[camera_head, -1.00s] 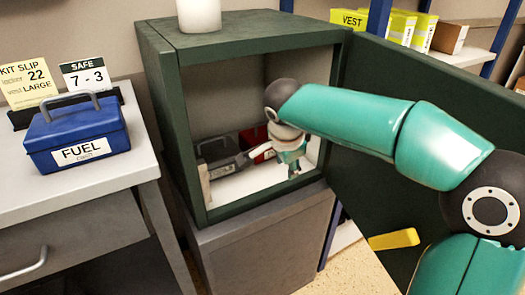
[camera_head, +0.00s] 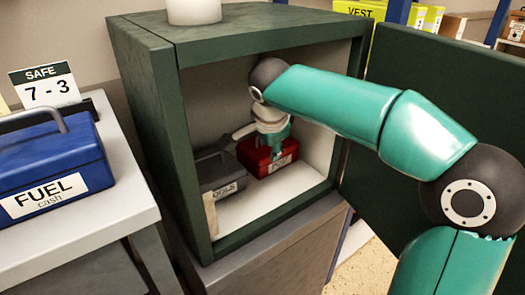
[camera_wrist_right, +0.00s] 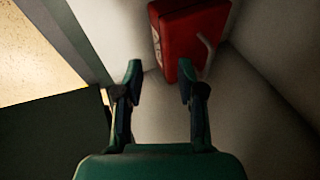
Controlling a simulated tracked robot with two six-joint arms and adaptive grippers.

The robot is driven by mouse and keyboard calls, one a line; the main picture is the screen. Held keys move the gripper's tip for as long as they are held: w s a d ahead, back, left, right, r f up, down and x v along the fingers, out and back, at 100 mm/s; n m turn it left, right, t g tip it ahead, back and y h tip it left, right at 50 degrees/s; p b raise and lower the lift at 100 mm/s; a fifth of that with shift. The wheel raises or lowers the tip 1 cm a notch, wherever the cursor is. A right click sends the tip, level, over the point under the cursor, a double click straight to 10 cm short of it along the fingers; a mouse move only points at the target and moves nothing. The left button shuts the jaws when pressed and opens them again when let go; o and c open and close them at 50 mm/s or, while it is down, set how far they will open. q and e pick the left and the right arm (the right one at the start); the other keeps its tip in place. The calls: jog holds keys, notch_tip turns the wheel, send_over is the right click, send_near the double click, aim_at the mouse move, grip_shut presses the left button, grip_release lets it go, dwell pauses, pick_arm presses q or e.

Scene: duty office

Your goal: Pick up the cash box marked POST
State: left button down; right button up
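A red cash box (camera_head: 254,155) stands inside the open safe, at the right of a dark grey box (camera_head: 218,175). The red box has a white label, too small to read; I cannot confirm POST. In the right wrist view the red box (camera_wrist_right: 185,35) lies just beyond the fingertips, with its handle at the right. My right gripper (camera_head: 275,154) reaches into the safe and hides part of the red box. In the right wrist view its fingers (camera_wrist_right: 159,75) are apart with nothing between them. My left gripper is not in view.
The green safe (camera_head: 150,115) has its door (camera_head: 455,95) swung open to the right. A blue cash box marked FUEL (camera_head: 50,165) sits on the desk at the left, beside a SAFE 7-3 card (camera_head: 43,87). The safe's front floor is clear.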

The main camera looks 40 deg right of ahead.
send_over(268, 151)
jog(key=shift+w+d+f+p, duration=0.1)
jog(key=shift+w+d+p, duration=0.25)
jog(key=shift+w+d, duration=0.55)
jog(key=b+x, duration=0.1)
jog(key=x, duration=0.1)
jog(key=shift+f, duration=0.45)
jog(key=shift+c, duration=0.3)
grip_shut()
jog(key=shift+r, duration=0.15)
